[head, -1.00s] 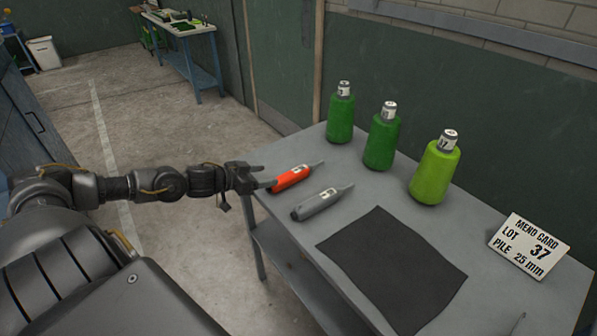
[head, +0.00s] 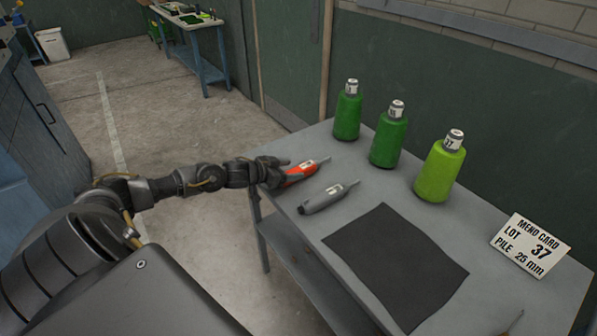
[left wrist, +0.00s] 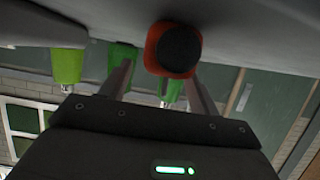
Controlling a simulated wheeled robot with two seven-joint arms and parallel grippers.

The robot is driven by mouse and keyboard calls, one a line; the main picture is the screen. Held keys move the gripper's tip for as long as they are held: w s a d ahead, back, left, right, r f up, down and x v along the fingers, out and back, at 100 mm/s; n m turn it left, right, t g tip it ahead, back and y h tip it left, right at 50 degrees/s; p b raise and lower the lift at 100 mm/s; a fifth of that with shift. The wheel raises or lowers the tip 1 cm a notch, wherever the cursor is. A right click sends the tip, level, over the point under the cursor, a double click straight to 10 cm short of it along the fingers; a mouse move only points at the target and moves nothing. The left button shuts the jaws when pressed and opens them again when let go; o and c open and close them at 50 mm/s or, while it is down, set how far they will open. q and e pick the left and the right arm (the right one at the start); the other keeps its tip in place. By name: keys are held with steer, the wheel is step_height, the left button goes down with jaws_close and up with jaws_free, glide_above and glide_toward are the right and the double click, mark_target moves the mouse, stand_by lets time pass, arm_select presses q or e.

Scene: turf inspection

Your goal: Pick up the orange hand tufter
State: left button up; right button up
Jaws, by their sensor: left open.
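The orange hand tufter (head: 301,171) lies on the grey table at its left end, its thin tip pointing to the back right. My left gripper (head: 284,174) is open at the tufter's rear end, with its fingers reaching along the body. In the left wrist view the tufter (left wrist: 155,50) shows end-on, its dark round butt toward the camera, between the two fingers of the gripper (left wrist: 158,80). I cannot tell whether the fingers touch it. My right gripper is not in view.
A grey hand tufter (head: 328,197) lies close in front of the orange one. A dark mat (head: 395,265) is to its right. Several green yarn cones, such as the light green one (head: 440,170), stand along the back. A card (head: 530,244) reading LOT 37, PILE 25 mm stands at right.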

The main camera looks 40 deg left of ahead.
mark_target(299, 169)
arm_select(q)
steer(key=shift+x, duration=1.55)
steer(key=shift+c, duration=0.3)
steer(key=shift+c, duration=1.1)
steer(key=shift+r, duration=0.1)
jaws_close()
steer(key=shift+r, duration=0.1)
